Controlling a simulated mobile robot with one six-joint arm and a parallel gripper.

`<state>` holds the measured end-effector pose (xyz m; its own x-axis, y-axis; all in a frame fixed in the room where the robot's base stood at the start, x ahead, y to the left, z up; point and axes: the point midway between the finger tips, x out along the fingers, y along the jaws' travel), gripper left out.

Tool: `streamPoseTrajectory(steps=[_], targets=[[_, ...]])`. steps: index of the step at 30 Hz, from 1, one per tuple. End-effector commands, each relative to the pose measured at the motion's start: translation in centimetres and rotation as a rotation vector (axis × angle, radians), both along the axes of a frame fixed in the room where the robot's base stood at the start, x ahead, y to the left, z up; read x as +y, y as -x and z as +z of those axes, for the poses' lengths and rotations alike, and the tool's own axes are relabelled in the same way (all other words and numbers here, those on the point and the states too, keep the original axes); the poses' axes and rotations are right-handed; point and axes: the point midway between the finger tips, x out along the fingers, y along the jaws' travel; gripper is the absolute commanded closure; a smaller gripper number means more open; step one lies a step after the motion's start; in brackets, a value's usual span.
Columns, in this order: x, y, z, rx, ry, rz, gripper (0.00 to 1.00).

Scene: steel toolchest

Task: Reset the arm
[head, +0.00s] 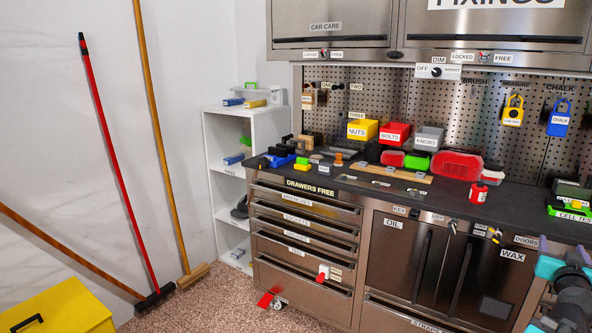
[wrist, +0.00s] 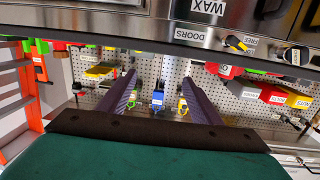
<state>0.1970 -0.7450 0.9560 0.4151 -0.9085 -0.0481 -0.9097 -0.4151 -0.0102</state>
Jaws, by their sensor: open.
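My gripper (wrist: 158,78) shows in the wrist view with its two purple fingers wide apart and nothing between them. That view appears upside down, with the pegboard beyond the fingers. In the head view part of my arm (head: 572,296) shows at the lower right edge, in front of the right end of the toolchest (head: 340,298). The fingers are largely cut off or unclear there.
A cupboard labelled WAX (head: 496,280) is near my arm. A red-handled broom (head: 118,160) leans at left, by a yellow box (head: 60,312). Speckled floor lies between.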

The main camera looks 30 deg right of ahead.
Motion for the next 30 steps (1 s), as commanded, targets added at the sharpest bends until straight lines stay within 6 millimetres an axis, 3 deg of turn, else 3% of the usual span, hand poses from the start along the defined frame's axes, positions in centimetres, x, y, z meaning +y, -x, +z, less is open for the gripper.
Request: streamPoseTrajectory(steps=[8,14,21,30], targets=[[1.2,-5.2,-3.5,0.015,-0.072,0.085,0.41],[3.6,-11.4,-7.8,0.043,-0.164,0.19,0.41],[8.8,-19.9,-14.7,0.1,-0.311,0.341,0.41],[17.4,-28.4,-23.0,0.198,-0.494,0.512,0.41]])
